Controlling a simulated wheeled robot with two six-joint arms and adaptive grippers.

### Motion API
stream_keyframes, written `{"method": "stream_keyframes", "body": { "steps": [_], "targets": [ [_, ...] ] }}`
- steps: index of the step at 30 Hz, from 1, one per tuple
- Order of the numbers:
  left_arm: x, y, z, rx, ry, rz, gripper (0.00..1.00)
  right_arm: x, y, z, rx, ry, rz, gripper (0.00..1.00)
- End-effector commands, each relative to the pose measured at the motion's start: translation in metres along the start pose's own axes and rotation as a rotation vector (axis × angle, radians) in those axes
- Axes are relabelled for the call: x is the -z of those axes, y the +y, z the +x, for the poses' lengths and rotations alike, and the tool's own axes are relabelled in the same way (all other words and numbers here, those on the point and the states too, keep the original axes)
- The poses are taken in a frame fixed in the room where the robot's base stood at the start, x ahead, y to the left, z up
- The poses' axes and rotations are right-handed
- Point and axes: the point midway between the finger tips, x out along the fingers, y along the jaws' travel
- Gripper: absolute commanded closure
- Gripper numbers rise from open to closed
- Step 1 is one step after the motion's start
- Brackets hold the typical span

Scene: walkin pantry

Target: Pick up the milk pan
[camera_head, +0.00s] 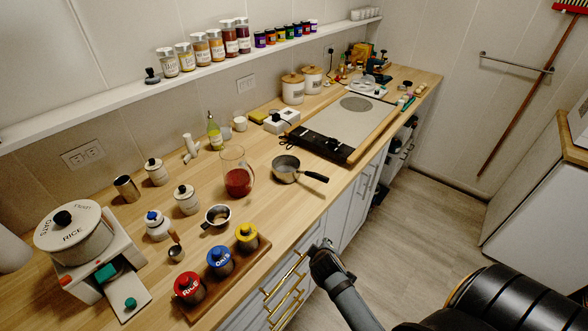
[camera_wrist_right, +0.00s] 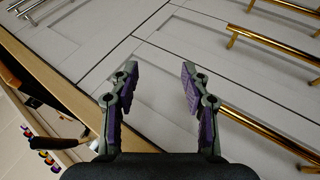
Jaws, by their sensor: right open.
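The milk pan (camera_head: 285,168) is a small grey metal pan. It stands upright on the wooden counter, in the middle of the head view. Its black handle (camera_head: 315,176) points right, toward the counter's front edge. My right gripper (camera_head: 326,244) is in front of the cabinets, below and apart from the pan handle. In the right wrist view my right gripper (camera_wrist_right: 155,90) has its two fingers wide apart with nothing between them. A dark handle-like shape at the left of that view may be the pan's handle; I cannot tell. My left gripper is not in view.
A glass jug (camera_head: 236,182) with red contents stands left of the pan. A grey board (camera_head: 345,122) with a dark front strip lies to its right. Canisters (camera_head: 220,261) stand at the front left. Cabinet fronts with gold handles (camera_head: 285,292) lie close to my right gripper.

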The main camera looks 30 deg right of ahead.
Motion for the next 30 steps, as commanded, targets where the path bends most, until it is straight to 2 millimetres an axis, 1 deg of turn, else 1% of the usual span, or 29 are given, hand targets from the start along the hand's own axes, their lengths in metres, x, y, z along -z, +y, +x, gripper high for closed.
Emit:
{"method": "stream_keyframes", "body": {
  "steps": [1,3,5,6,9,12,15,18,20,23,26,30],
  "targets": [
    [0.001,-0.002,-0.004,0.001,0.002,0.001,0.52,0.012,0.019,-0.018,-0.031,0.013,0.000,0.53],
    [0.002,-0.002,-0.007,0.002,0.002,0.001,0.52,0.024,0.042,-0.042,-0.072,0.024,-0.001,0.53],
    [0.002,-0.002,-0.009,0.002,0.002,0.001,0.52,0.034,0.062,-0.061,-0.116,0.037,-0.011,0.53],
    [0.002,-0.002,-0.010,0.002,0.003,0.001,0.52,0.043,0.077,-0.069,-0.165,0.051,-0.043,0.53],
    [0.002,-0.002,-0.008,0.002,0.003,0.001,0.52,0.065,0.099,-0.065,-0.290,0.083,-0.181,0.53],
    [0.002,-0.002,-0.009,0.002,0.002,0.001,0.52,0.087,0.115,-0.063,-0.399,0.109,-0.320,0.53],
    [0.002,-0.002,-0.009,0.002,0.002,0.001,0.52,0.108,0.126,-0.064,-0.493,0.128,-0.451,0.53],
    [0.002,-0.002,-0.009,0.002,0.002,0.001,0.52,0.124,0.132,-0.065,-0.561,0.138,-0.552,0.53],
    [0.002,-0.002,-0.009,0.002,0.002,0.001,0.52,0.129,0.134,-0.065,-0.581,0.141,-0.584,0.53],
    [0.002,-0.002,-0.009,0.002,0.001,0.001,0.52,0.131,0.135,-0.065,-0.589,0.141,-0.597,0.53],
    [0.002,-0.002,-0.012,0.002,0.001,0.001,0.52,0.136,0.142,-0.054,-0.589,0.143,-0.598,0.53],
    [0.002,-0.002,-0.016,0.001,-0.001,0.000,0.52,0.143,0.154,-0.034,-0.588,0.142,-0.596,0.53]
  ]
}}
